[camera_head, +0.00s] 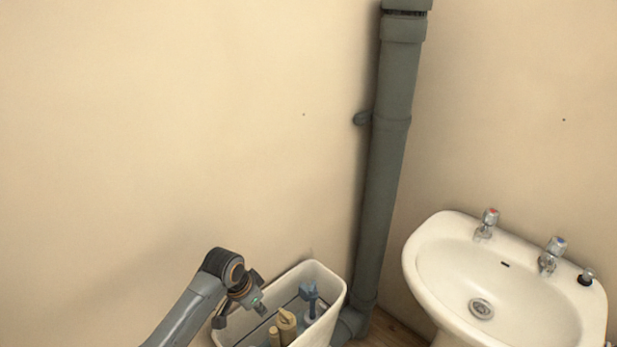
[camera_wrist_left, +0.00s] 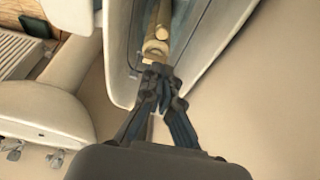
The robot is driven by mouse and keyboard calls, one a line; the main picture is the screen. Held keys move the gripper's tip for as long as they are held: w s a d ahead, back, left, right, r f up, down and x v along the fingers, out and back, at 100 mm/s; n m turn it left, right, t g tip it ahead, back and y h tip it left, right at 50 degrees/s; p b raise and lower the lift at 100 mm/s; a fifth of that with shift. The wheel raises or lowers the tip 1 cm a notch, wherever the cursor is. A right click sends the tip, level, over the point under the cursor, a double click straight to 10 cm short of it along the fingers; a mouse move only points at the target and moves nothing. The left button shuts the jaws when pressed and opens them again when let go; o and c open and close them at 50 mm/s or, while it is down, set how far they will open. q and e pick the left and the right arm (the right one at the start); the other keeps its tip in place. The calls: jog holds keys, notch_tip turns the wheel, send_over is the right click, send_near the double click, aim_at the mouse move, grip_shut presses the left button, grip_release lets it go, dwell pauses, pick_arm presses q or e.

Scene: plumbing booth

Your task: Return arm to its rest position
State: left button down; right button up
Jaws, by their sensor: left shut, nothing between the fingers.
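My left arm comes in from the lower left in the head view. Its gripper (camera_head: 262,308) is just at the left rim of a white tub (camera_head: 328,283). In the left wrist view the gripper (camera_wrist_left: 160,70) is shut and empty, its fingers together in front of the tub's wall. The tub also shows in the left wrist view (camera_wrist_left: 233,50). My right gripper is in neither view.
A white sink (camera_head: 425,262) with two taps stands at the right. A grey vertical pipe (camera_head: 385,175) runs down the wall corner behind the tub. The beige wall at the upper left is clear. A radiator (camera_wrist_left: 22,50) shows at the left in the wrist view.

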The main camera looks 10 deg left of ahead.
pick_arm(q)
jog(key=s+d+f+n, duration=0.1)
jog(key=s+d+f, duration=0.1)
jog(key=s, duration=0.4)
jog(key=s+d+f, duration=0.1)
jog(key=s, duration=0.6)
jog(key=s+a+r+n+y, duration=0.1)
jog(key=s+a+r+n, duration=0.15)
jog(key=s, duration=0.65)
jog(key=s+a+r+n+y, duration=0.1)
jog(key=s+a+r+n, duration=0.15)
jog(key=s, duration=0.55)
notch_tip(320, 180, down, 25)
jog(key=s, duration=0.1)
jog(key=s+a+f+g, duration=0.2)
jog(key=s+f, duration=1.5)
jog(key=shift+s+a+m, duration=0.15)
jog(key=shift+s+m, duration=0.05)
jog(key=shift+m, duration=0.2)
dwell(1.8)
